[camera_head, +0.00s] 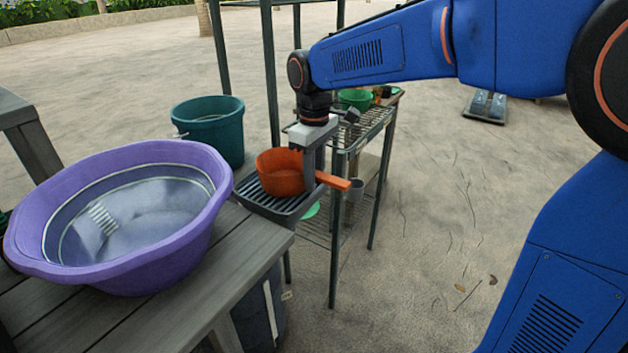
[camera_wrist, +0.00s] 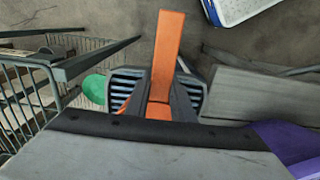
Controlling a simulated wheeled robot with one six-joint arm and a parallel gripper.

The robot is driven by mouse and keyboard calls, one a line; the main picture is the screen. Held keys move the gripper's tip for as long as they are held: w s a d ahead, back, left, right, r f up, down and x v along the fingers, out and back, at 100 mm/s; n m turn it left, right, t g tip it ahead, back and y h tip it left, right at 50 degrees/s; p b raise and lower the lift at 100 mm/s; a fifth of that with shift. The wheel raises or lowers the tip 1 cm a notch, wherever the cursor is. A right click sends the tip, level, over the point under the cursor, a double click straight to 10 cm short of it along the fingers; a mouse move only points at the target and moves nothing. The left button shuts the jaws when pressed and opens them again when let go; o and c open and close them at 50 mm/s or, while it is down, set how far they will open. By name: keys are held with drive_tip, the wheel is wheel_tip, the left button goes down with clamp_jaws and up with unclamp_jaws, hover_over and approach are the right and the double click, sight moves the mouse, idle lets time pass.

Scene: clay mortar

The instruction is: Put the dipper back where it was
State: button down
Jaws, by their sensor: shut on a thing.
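An orange dipper (camera_head: 280,173) with a round cup and a straight handle is in the head view, over a dark slatted rack (camera_head: 262,203) at the end of the grey bench. My gripper (camera_head: 314,180) is shut on the dipper's handle, which sticks out to the right past the fingers. In the wrist view the orange handle (camera_wrist: 166,55) stands out between the fingers, with the dark slats (camera_wrist: 125,88) on both sides. The cup is mostly hidden there. I cannot tell whether the cup touches the rack.
A purple basin (camera_head: 120,265) stands on the grey bench (camera_head: 190,310) at left. A teal bucket (camera_head: 210,128) is behind it. A wire shelf (camera_head: 372,125) with a green bowl (camera_head: 355,98) stands right behind my gripper. Open sandy ground lies to the right.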

drive_tip(key=shift+f, duration=0.55)
drive_tip(key=c, duration=1.5)
unclamp_jaws()
drive_tip(key=shift+f, duration=0.15)
drive_tip(key=shift+c, duration=0.2)
wheel_tip(320, 180, up, 12)
drive_tip(key=shift+r, duration=0.2)
drive_tip(key=shift+d, duration=0.1)
